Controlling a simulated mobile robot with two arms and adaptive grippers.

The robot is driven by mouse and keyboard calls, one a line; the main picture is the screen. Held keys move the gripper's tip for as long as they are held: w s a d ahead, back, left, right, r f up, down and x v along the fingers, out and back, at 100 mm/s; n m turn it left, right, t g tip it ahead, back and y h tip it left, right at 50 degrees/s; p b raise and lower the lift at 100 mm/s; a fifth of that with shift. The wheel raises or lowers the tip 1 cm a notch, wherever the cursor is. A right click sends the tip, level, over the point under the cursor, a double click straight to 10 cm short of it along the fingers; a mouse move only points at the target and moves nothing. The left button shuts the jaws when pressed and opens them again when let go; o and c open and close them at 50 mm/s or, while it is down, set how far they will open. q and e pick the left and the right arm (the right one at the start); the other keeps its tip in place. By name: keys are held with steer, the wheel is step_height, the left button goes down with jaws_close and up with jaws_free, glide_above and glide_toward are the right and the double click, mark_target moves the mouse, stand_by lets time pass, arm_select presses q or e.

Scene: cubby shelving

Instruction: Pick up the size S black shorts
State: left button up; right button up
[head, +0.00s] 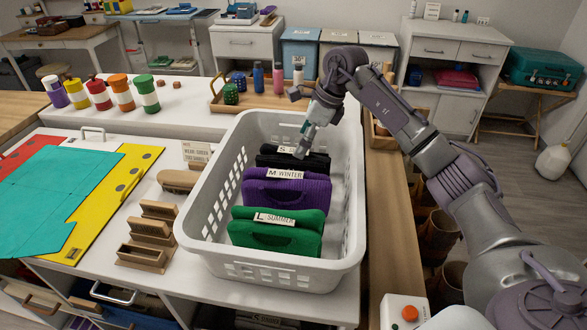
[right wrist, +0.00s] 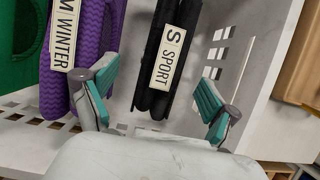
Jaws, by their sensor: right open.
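The black shorts (head: 318,162) are folded upright in the far end of the white basket, behind a purple garment. In the right wrist view the black shorts (right wrist: 146,62) carry a tag reading "S SPORT" (right wrist: 168,57). My right gripper (head: 306,138) is above the tag, partly hiding it in the head view. In the right wrist view my right gripper (right wrist: 155,98) has its teal fingers spread apart, one on each side of the black shorts, with the left finger close to the purple garment. I cannot tell how deep the fingers are. My left gripper is not in view.
The white basket (head: 205,248) also holds the purple garment (head: 287,201) tagged "M WINTER" and a green one (head: 275,238). Its perforated wall is near the right finger. A wooden brush (head: 180,181) and wooden holder (head: 148,235) stand left.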

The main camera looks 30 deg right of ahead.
mark_target(290, 165)
steer(key=x, duration=0.6)
steer(key=p+x, duration=0.1)
steer(key=x, duration=0.2)
steer(key=shift+w+d+f, duration=0.25)
steer(key=shift+w+f, duration=0.1)
steer(key=shift+f, duration=0.05)
steer(key=shift+r, duration=0.1)
steer(key=c, duration=1.4)
